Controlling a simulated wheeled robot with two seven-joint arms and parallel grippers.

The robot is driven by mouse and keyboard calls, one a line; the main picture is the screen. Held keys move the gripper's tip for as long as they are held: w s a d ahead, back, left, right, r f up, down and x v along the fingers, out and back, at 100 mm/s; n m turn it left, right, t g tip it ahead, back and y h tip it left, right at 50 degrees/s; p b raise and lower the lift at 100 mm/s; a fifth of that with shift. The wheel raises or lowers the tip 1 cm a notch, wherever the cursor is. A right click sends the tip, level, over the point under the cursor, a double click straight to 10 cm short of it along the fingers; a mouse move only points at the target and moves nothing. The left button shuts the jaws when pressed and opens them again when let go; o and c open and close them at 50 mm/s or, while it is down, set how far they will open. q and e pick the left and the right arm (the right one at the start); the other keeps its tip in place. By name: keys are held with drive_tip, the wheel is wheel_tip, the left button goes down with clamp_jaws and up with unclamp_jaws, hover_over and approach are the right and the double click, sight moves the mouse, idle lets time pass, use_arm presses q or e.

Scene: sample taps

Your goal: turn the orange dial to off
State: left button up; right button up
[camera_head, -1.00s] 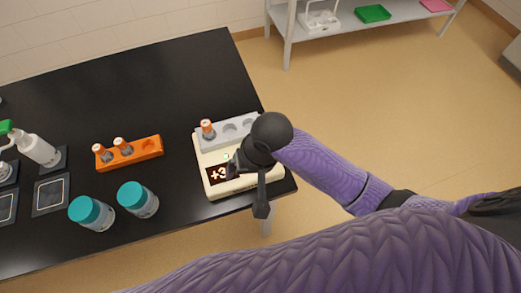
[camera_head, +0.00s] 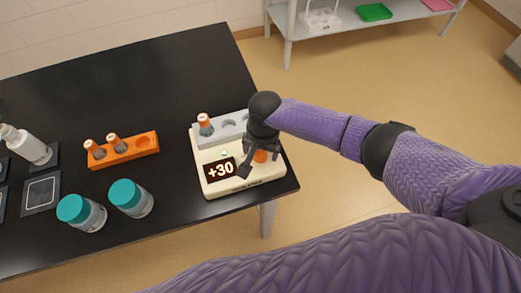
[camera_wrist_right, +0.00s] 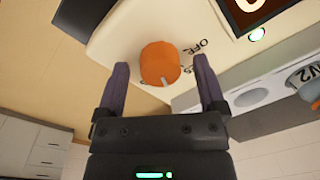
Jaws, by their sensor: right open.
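The orange dial (camera_head: 260,156) is on the front right of a cream device (camera_head: 213,188) at the table's right corner. In the right wrist view the dial (camera_wrist_right: 159,60) shows a pale pointer mark on its edge, turned away from the printed "OFF" label. Another label beside it is partly hidden by a finger. My right gripper (camera_head: 260,161) is open, its fingers on either side of the dial; I cannot tell whether they touch it. The device's display (camera_head: 221,169) reads "+30", and a small green light (camera_head: 224,153) is lit. My left gripper is out of view.
An orange rack (camera_head: 127,155) with two vials, two teal-lidded jars (camera_head: 128,197) and a white bottle (camera_head: 28,146) stand to the left. The table's back is clear.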

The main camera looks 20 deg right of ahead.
clamp_jaws()
idle(0.3)
